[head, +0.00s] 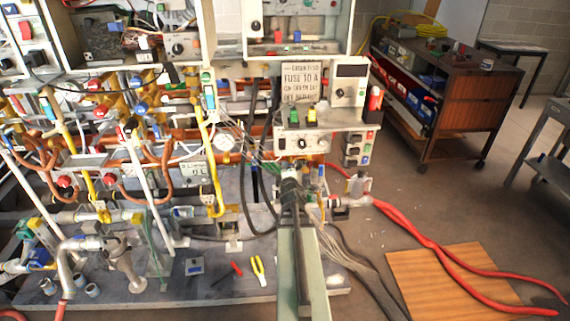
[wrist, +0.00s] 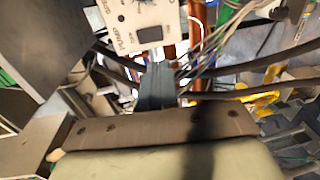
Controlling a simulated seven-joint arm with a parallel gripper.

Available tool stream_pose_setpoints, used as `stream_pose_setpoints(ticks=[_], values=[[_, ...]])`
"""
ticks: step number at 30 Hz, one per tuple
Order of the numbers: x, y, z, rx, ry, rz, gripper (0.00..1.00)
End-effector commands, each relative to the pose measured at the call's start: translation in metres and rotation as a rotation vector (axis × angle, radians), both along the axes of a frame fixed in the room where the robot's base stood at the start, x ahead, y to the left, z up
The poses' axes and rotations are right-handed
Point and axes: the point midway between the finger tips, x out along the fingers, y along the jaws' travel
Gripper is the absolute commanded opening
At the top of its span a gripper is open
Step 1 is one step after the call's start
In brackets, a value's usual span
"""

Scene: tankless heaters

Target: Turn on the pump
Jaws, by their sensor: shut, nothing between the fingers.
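My gripper (head: 291,172) is in front of the heater rig, just below a pale control panel (head: 323,143) with a round dial. In the wrist view my gripper (wrist: 157,75) shows as two dark fingers pressed together with nothing between them. Just beyond the fingertips is a pale panel (wrist: 140,20) with upside-down lettering that seems to read "PUMP", small round holes or knobs and a dark rectangle (wrist: 149,35). I cannot tell the switch's position. Whether the fingertips touch the panel is unclear.
Cables and hoses crowd around my gripper. A column of small switches (head: 356,149) stands right of the panel. Copper and yellow pipes with valves fill the left. Yellow-handled pliers (head: 258,268) lie on the grey base. A wooden cabinet (head: 460,110) stands back right. Red hoses (head: 430,245) cross the floor.

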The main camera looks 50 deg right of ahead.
Motion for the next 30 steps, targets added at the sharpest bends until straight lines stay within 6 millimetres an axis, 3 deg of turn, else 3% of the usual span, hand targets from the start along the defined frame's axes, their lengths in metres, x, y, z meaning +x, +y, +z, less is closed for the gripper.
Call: stream_pose_setpoints(ticks=[21,30], values=[[0.079,-0.079,-0.014,0.001,-0.001,0.0,0.0],[0.094,-0.094,-0.016,0.001,-0.001,0.0,0.0]])
